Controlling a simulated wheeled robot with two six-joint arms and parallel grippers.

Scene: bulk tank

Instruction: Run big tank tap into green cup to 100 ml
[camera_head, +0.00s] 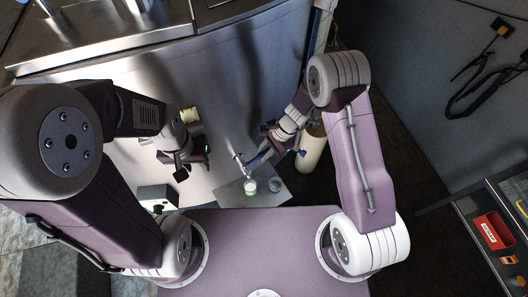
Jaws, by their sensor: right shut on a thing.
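The big tank (225,85) is the large curved steel wall in the middle of the head view. Its tap (239,162) sticks out low on the wall, above a grey plate (232,193). The green cup (249,187) stands on the plate just below the tap's end, with something white in it. Its level cannot be read at this size. My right gripper (260,154) is shut at the tap, on what looks like its handle; the contact is partly hidden by the jaws. My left gripper (183,168) is near the tank wall, left of the tap and apart from the cup.
A grey cup (275,186) stands right of the green cup on the plate. A grey box (157,196) is at the left. A cream cylinder (312,150) stands behind my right arm. A cart with a red box (490,230) is at the far right.

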